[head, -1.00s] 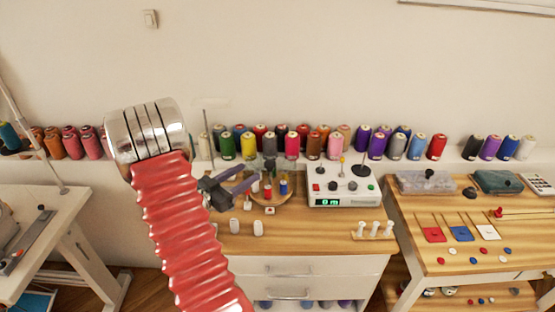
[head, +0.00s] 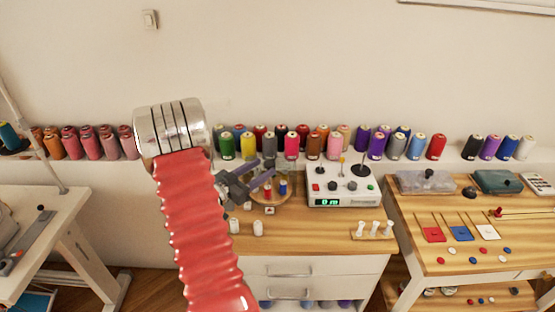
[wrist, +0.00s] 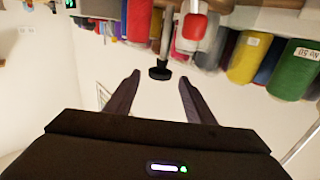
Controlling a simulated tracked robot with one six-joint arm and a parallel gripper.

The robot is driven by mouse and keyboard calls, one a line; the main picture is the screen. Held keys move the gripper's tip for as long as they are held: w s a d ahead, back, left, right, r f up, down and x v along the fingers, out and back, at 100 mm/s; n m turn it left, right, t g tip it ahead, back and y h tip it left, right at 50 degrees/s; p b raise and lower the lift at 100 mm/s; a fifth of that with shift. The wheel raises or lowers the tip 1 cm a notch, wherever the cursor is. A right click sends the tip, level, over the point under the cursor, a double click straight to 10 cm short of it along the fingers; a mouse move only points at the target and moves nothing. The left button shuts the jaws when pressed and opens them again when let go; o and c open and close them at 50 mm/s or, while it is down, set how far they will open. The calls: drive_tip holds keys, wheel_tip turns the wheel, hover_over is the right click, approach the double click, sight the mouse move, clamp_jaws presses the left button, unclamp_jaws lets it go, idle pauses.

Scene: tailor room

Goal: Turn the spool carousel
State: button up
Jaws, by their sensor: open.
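The spool carousel (head: 272,201) is a round wooden tray on the middle bench, with small coloured spools on it, among them a blue spool (head: 283,188). My gripper (head: 271,172) is open and empty at the carousel, its fingers covering part of it in the head view. In the wrist view, which looks upside down, a black knob (wrist: 160,73) on a grey post appears between the two open fingertips (wrist: 159,77), apart from both. A red spool (wrist: 195,26) shows beside the post. How far the knob lies beyond the fingers is hard to tell.
A row of large thread cones (head: 291,146) stands behind the carousel along the wall. A white control box (head: 341,190) stands to its right. Two white spools (head: 258,228) stand in front, and a peg rack (head: 374,234) is at the bench's right.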

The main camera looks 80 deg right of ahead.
sight(277, 166)
drive_tip(key=x, duration=0.8)
drive_tip(key=shift+s+d, duration=0.1)
drive_tip(key=shift+d, duration=0.05)
drive_tip(key=shift+c, duration=0.7)
clamp_jaws()
